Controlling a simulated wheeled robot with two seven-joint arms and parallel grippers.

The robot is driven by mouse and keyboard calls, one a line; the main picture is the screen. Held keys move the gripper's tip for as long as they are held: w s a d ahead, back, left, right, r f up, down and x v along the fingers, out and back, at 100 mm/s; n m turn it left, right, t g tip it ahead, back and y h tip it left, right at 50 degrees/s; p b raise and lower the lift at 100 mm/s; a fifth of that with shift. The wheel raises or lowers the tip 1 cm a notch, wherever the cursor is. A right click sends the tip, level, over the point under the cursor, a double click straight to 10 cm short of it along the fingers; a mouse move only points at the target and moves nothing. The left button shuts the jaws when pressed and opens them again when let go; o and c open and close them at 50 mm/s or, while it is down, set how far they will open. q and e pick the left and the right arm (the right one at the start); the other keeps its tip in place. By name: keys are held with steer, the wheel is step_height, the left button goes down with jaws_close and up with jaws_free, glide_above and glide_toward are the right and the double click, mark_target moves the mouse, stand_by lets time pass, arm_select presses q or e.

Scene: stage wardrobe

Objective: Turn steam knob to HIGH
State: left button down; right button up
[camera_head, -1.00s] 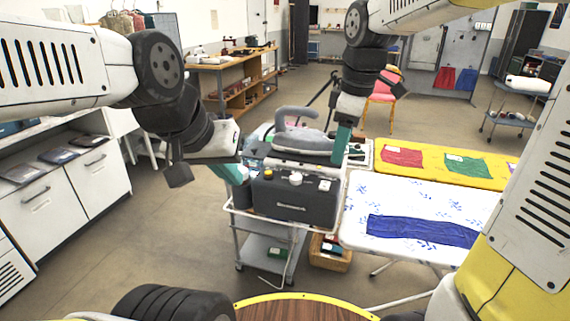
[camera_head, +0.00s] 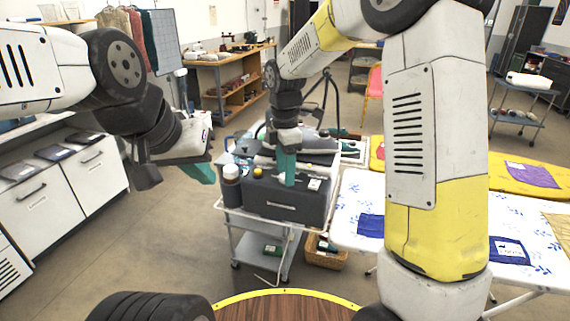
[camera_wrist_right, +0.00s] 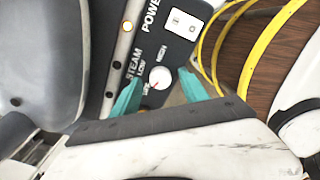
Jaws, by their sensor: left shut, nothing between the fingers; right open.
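The steam station is a dark grey box (camera_head: 270,201) on a cart in the head view. Its white steam knob (camera_wrist_right: 159,80) shows in the right wrist view, with STEAM, LOW and HIGH lettering around it. A small red mark is at the knob's lower left, away from HIGH. My right gripper (camera_wrist_right: 160,93) is open, its teal fingers on either side of the knob; contact is unclear. In the head view my right gripper (camera_head: 288,168) hides the knob. My left gripper (camera_head: 201,173) is shut and empty, left of the box.
A white bottle (camera_head: 231,171) and an orange cap (camera_head: 257,172) are at the box's left. A white rocker switch (camera_head: 315,184) is to the right. The ironing board (camera_head: 345,205) stands right of the cart. A yellow-edged wooden round top (camera_head: 285,308) is in front.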

steer(key=shift+f, duration=0.25)
steer(key=shift+c, duration=0.2)
jaws_close()
